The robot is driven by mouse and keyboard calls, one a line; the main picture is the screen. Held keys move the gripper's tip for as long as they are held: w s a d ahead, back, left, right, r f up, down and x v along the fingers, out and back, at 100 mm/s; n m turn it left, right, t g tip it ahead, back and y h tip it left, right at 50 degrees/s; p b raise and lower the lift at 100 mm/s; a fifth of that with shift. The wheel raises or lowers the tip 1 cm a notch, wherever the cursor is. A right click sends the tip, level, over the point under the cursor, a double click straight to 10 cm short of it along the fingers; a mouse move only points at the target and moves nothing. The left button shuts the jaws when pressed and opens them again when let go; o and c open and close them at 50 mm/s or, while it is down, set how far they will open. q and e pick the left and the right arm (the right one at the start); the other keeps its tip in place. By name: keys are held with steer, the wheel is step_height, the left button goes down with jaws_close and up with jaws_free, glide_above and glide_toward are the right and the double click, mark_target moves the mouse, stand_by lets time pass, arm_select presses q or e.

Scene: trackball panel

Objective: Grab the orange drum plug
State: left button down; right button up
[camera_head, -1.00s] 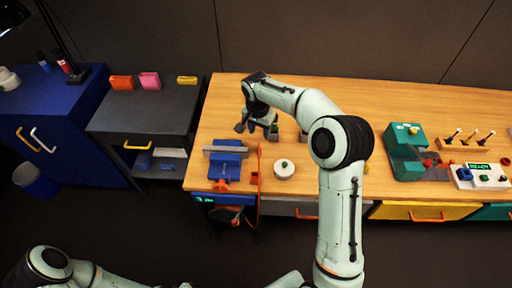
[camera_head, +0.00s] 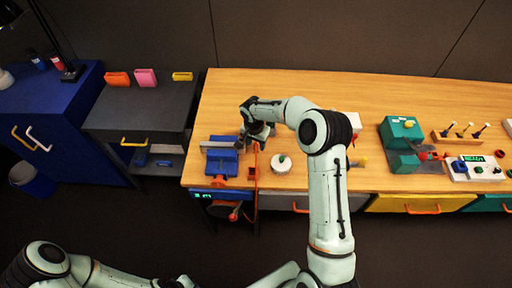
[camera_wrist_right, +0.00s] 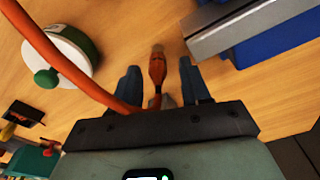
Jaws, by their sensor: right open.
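The orange drum plug (camera_wrist_right: 157,68) stands out against the wooden bench in the right wrist view. It lies between the two dark fingers of my right gripper (camera_wrist_right: 160,72), with a gap on each side. My right gripper is open. In the head view my right gripper (camera_head: 250,140) is low over the bench, right beside the blue vise (camera_head: 222,160), and largely hides the plug.
A white round pot with a green knob (camera_head: 282,163) stands just right of the gripper. The vise's grey jaw (camera_wrist_right: 225,25) is close to the right finger. A teal machine (camera_head: 399,130) and a button panel (camera_head: 477,168) stand farther right. The bench's back is clear.

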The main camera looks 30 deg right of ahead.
jaws_close()
